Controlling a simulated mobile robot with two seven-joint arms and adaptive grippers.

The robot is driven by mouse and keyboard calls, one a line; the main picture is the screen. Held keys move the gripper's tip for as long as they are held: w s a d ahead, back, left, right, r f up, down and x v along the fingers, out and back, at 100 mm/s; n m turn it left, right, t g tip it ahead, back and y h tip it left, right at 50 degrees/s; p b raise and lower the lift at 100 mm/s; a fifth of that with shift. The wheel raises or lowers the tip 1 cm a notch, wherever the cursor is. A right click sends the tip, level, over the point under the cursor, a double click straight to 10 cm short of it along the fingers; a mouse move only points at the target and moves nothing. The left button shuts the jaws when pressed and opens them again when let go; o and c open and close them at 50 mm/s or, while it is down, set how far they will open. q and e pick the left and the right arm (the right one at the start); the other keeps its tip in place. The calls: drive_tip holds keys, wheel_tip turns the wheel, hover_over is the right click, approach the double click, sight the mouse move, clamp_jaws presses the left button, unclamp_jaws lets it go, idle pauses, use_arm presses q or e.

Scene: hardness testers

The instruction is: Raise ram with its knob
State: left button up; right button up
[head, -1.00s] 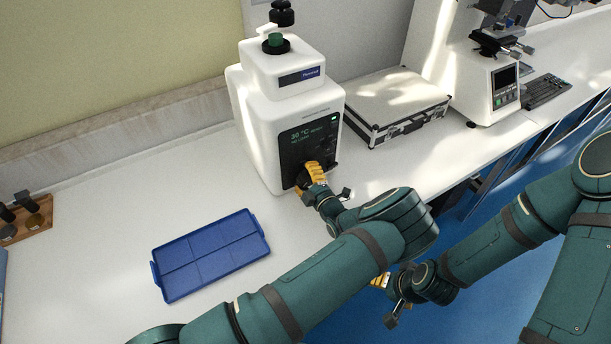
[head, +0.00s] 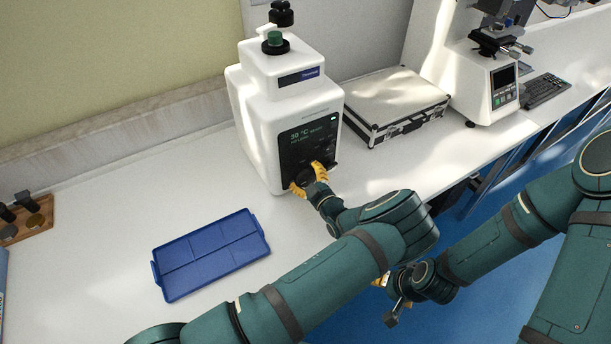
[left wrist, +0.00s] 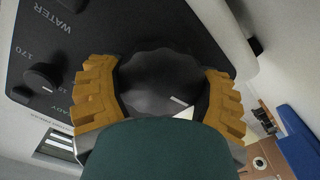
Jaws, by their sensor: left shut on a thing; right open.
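A white machine (head: 262,130) with a dark front panel and a lit "30 °C" display stands on the bench. A large dark round knob (left wrist: 160,82) sits low on that panel. My left gripper (head: 307,179) is shut on the knob, one yellow finger on each side of it. The left wrist view shows the fingers against the knob's scalloped rim, with my own green part hiding its lower portion. I cannot make out a ram.
A blue tray (head: 211,254) lies left of the machine. A silver case (head: 396,100) and a white tester (head: 484,85) stand to its right, beside a keyboard (head: 545,90). A smaller dark knob (left wrist: 42,76) is near the gripped one. The bench left of the machine is mostly clear.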

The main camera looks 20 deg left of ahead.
sight(308, 179)
idle(0.3)
use_arm(q)
drive_tip(key=o, duration=1.1)
drive_tip(key=shift+o, duration=0.2)
drive_tip(key=shift+v, duration=3.75)
drive_tip(key=shift+s+d, duration=0.1)
